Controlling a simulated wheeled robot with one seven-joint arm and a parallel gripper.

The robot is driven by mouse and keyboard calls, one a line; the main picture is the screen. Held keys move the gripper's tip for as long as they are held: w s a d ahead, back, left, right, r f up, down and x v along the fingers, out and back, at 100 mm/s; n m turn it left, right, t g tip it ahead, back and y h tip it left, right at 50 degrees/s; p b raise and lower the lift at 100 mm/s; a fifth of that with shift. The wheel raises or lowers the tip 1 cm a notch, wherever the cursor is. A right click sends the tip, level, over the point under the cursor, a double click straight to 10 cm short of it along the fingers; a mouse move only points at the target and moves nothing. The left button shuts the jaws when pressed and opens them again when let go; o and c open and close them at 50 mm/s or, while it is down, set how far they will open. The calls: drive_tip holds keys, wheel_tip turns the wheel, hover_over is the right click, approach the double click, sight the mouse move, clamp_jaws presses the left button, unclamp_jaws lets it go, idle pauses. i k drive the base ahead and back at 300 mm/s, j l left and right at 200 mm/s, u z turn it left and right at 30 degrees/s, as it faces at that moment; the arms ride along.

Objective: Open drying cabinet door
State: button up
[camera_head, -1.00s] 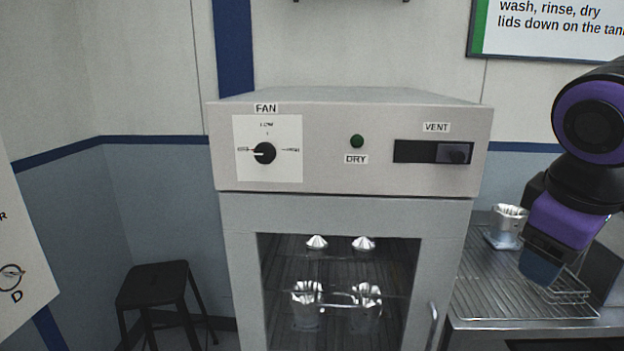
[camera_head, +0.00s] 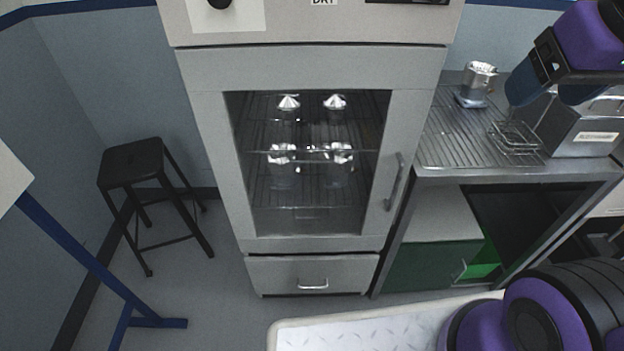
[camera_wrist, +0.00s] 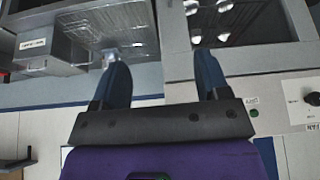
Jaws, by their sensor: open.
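The drying cabinet is grey, and its glazed door (camera_head: 213,107) is closed flush with the frame. A vertical bar handle (camera_head: 395,182) is on the door's right side. Shiny metal parts (camera_head: 335,102) show through the glass on wire racks. My gripper (camera_head: 548,88) is at the upper right, above the steel counter, to the right of the handle and higher in the picture. Its two dark blue fingers are apart with nothing between them. The wrist view is upside down; there the gripper (camera_wrist: 162,80) is also open and empty, and the cabinet is on the right.
The steel counter (camera_head: 440,145) right of the cabinet holds a metal cup (camera_head: 478,82), a wire basket (camera_head: 515,138) and a steel box (camera_head: 585,125). A drawer (camera_head: 312,275) is below the door. A black stool (camera_head: 140,165) stands left. Floor before the door looks clear.

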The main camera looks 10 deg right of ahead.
sight(411, 72)
drive_tip(key=k+z, duration=0.45)
drive_tip(key=z, duration=0.2)
